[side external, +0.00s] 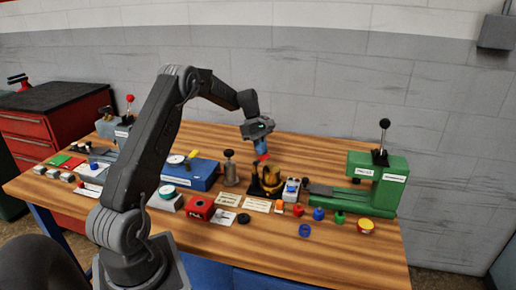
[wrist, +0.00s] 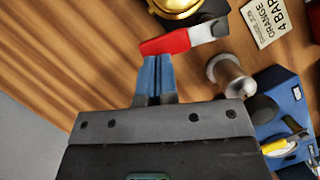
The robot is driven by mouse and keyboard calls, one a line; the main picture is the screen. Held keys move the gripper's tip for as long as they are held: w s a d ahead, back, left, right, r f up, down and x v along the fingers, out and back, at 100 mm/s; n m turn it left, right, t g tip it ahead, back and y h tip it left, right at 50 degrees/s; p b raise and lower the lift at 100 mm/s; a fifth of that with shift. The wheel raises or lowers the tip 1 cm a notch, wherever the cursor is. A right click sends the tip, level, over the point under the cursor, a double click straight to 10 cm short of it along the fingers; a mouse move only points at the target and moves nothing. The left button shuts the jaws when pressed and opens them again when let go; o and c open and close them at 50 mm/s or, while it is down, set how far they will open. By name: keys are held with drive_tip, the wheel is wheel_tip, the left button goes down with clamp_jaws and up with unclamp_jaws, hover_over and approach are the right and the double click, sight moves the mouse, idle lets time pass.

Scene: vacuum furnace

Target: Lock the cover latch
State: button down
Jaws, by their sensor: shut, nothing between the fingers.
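The cover latch lever with a red grip (wrist: 166,43) lies just beyond my fingertips in the wrist view, and its pale metal end (wrist: 208,30) reaches right to the brass-coloured furnace (wrist: 180,6). The red grip also shows in the side view (side external: 264,158), just under my gripper (side external: 262,151). The black and gold furnace (side external: 271,180) stands below and slightly right of it. My gripper (wrist: 157,60) has its blue fingers shut together with nothing between them. The tips look very close to the red grip; I cannot tell whether they touch it.
A grey cylindrical post (wrist: 230,76) stands right of my fingers, with a blue unit (side external: 190,174) beyond it. A label card (wrist: 267,22) lies by the furnace. A green press (side external: 368,185) stands at the right. Several coloured caps (side external: 319,213) lie along the front.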

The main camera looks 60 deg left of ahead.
sight(273, 166)
drive_tip(key=shift+w+d+m+g, duration=0.3)
drive_tip(key=shift+d+m+g, duration=0.1)
drive_tip(key=shift+m, duration=0.45)
drive_tip(key=shift+w+d+m+g, duration=0.25)
drive_tip(key=shift+d+m+g, duration=0.1)
drive_tip(key=shift+m, duration=0.5)
drive_tip(key=shift+w+d+m+g+y, duration=0.15)
drive_tip(key=shift+d+m+g, duration=0.4)
drive_tip(key=shift+m, duration=0.7)
drive_tip(key=shift+d+m+g+y, duration=0.2)
drive_tip(key=shift+d+m+g, duration=0.1)
drive_tip(key=shift+d+m, duration=0.75)
drive_tip(key=shift+w+d+m+g+y, duration=0.15)
drive_tip(key=shift+d+m+g, duration=0.3)
drive_tip(key=shift+m, duration=0.95)
drive_tip(key=shift+s+d+m, duration=0.15)
drive_tip(key=shift+d+m, duration=0.25)
drive_tip(key=shift+m, duration=0.3)
drive_tip(key=v, duration=1.2)
drive_tip(key=shift+d, duration=0.15)
